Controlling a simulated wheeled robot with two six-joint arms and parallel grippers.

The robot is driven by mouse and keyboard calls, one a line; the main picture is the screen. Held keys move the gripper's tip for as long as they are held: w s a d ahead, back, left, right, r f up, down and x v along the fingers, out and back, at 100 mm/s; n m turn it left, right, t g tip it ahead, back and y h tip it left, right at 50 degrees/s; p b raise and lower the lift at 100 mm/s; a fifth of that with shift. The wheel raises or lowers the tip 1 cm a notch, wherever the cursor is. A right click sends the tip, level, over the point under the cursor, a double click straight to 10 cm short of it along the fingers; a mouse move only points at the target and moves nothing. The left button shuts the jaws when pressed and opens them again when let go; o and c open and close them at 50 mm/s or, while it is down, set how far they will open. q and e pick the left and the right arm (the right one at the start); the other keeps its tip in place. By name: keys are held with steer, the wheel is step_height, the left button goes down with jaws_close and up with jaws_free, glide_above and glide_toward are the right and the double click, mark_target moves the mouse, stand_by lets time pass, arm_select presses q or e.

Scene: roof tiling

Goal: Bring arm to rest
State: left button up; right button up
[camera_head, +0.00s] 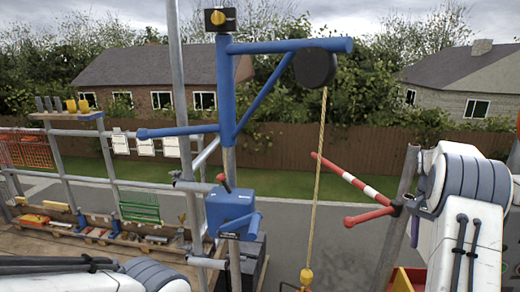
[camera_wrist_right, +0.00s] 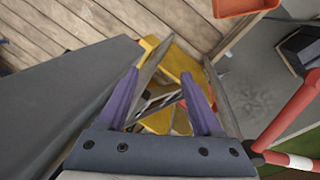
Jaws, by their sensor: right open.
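My right arm (camera_head: 470,230), white with grey banded joints, stands at the right edge of the head view, in front of a grey post. I cannot make out its gripper clearly there. In the right wrist view my right gripper (camera_wrist_right: 168,80) shows two purple-based fingers spread apart. No object is held between them. Yellow things (camera_wrist_right: 178,62) on the ground below show through the gap. My left arm (camera_head: 60,270) lies low across the bottom left corner of the head view. Its gripper is out of frame.
A blue hoist (camera_head: 230,100) with a rope (camera_head: 318,180) and yellow hook end (camera_head: 306,276) stands mid-view. A red-and-white barrier arm (camera_head: 350,180) reaches toward my right arm. Tools line the scaffold deck (camera_head: 90,243) at left. A grey slab (camera_wrist_right: 60,90) fills the wrist view's left.

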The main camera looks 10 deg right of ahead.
steer(key=a+r+n+t, duration=0.15)
steer(key=a+n, duration=0.25)
steer(key=a, duration=0.7)
steer(key=a+r+n, duration=0.2)
steer(key=a+n, duration=0.2)
steer(key=a, duration=0.8)
steer(key=a+r+n, duration=0.1)
steer(key=a+n, duration=0.2)
steer(key=a, duration=0.8)
steer(key=s+a+f+n, duration=0.1)
steer(key=s+a+n, duration=0.4)
steer(key=s, duration=0.6)
steer(key=s+a+f+n+y, duration=0.1)
steer(key=s+a+f+n, duration=0.1)
steer(key=s+a+n, duration=0.4)
steer(key=s+a, duration=0.3)
steer(key=s, duration=0.2)
steer(key=shift+s+a+n+t+y, duration=0.15)
steer(key=shift+s+n+t+y, duration=0.05)
steer(key=shift+n+t+y, duration=0.15)
